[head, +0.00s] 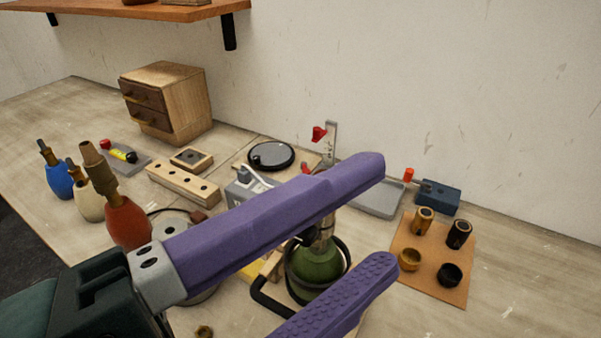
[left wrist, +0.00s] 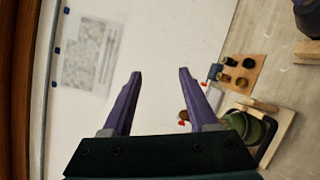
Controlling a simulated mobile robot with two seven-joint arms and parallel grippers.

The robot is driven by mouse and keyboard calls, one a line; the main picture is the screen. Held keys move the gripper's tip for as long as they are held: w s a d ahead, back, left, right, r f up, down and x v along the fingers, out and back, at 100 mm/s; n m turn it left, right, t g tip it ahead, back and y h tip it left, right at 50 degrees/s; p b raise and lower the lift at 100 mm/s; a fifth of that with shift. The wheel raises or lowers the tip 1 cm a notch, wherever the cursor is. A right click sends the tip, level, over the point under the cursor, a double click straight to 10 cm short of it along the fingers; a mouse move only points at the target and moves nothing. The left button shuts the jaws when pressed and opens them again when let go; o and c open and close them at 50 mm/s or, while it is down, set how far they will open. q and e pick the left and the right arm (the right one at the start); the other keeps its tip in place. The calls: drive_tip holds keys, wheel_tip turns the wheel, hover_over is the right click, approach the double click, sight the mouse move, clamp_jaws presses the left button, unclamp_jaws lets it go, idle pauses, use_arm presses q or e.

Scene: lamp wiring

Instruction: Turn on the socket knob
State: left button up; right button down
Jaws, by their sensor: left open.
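A green lamp base (head: 318,268) with a dark cord looped around it stands on the workbench, partly hidden behind my left gripper (head: 378,213). A brass-coloured stem rises from it and passes behind the upper purple finger. The socket knob cannot be made out. My left gripper is open and empty, its fingers reaching across the front of the lamp. In the left wrist view, the open fingers (left wrist: 160,75) point at the white wall, and the green lamp base (left wrist: 258,130) shows right of them. My right gripper is not in view.
A brown board (head: 435,284) with several small cups lies right of the lamp, near a blue box (head: 438,197). A grey tray (head: 378,197) is behind. Red (head: 126,222), white and blue bottles stand at left, near a wooden drawer box (head: 165,102).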

use_arm(q)
wheel_tip(320, 180, down, 10)
drive_tip(key=w+a+n+t+y+b, duration=0.1)
drive_tip(key=w+a+n+t+b, duration=0.15)
drive_tip(key=n+b, duration=0.4)
drive_tip(key=n+t+y+b, duration=0.2)
drive_tip(key=n+y+b, duration=0.2)
drive_tip(key=n, duration=0.5)
approach(303, 240)
drive_tip(key=shift+m, duration=0.35)
drive_tip(key=p+x, duration=0.1)
drive_tip(key=x, duration=0.8)
drive_tip(key=shift+w, duration=0.2)
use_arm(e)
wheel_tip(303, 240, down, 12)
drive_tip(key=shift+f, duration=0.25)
use_arm(q)
clamp_jaws()
